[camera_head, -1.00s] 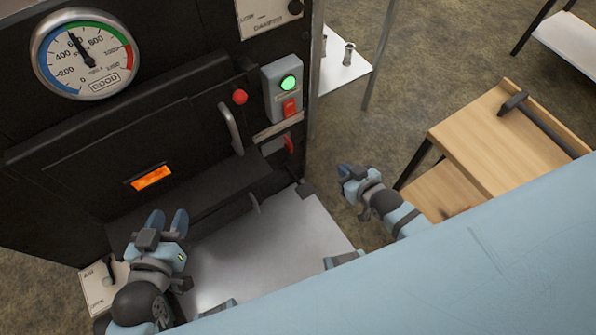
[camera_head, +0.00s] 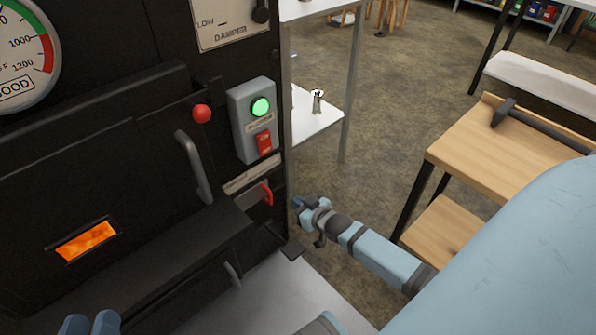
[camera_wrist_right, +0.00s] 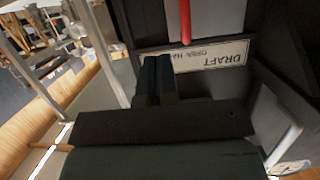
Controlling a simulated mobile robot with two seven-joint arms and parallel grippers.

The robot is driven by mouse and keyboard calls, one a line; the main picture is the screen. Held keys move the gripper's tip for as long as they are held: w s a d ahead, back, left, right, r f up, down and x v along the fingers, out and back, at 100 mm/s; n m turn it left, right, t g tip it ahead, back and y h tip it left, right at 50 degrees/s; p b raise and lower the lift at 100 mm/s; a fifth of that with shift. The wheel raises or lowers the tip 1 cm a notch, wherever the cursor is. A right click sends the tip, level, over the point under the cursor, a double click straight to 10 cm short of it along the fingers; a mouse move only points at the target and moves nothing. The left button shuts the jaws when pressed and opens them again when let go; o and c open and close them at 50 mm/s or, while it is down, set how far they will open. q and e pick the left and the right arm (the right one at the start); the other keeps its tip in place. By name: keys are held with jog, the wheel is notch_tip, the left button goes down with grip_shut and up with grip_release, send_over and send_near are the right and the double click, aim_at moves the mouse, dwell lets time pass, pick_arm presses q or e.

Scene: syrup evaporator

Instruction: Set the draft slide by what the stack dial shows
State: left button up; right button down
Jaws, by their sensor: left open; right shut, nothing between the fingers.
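The stack dial (camera_head: 22,55) is cut off at the left edge of the head view; its right side shows 1000, 1200, a red band and a GOOD plate, and no needle. The draft slide's red handle (camera_head: 267,194) sticks out of the black front, below a pale label plate (camera_head: 253,175). In the right wrist view the red handle (camera_wrist_right: 185,22) hangs over the upside-down DRAFT plate (camera_wrist_right: 200,57). My right gripper (camera_head: 297,208) is shut and empty, just right of the handle and apart from it. My left gripper (camera_head: 90,322) is open at the bottom left, mostly cut off.
A grey switch box (camera_head: 253,120) with a green light and red switch is above the slide. A red knob (camera_head: 201,114), a door handle (camera_head: 195,165) and the damper plate (camera_head: 228,22) are nearby. A wooden table (camera_head: 500,140) stands right. Floor between is clear.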

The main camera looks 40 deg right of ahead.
pick_arm(q)
jog(key=shift+w+a+f+m+t+h+b, duration=0.3)
jog(key=shift+w+f+m+b, duration=0.5)
jog(key=shift+b, duration=0.75)
jog(key=shift+w+a+f+m+t+h+b, duration=0.1)
jog(key=shift+w+a+f+m+b, duration=0.35)
jog(key=shift+m+b, duration=0.85)
pick_arm(e)
jog(key=x, duration=1)
jog(key=shift+w+f, duration=0.15)
jog(key=shift+w, duration=0.2)
pick_arm(q)
jog(key=shift+r+n, duration=0.1)
jog(key=shift+n, duration=0.2)
pick_arm(e)
jog(key=shift+a, duration=0.2)
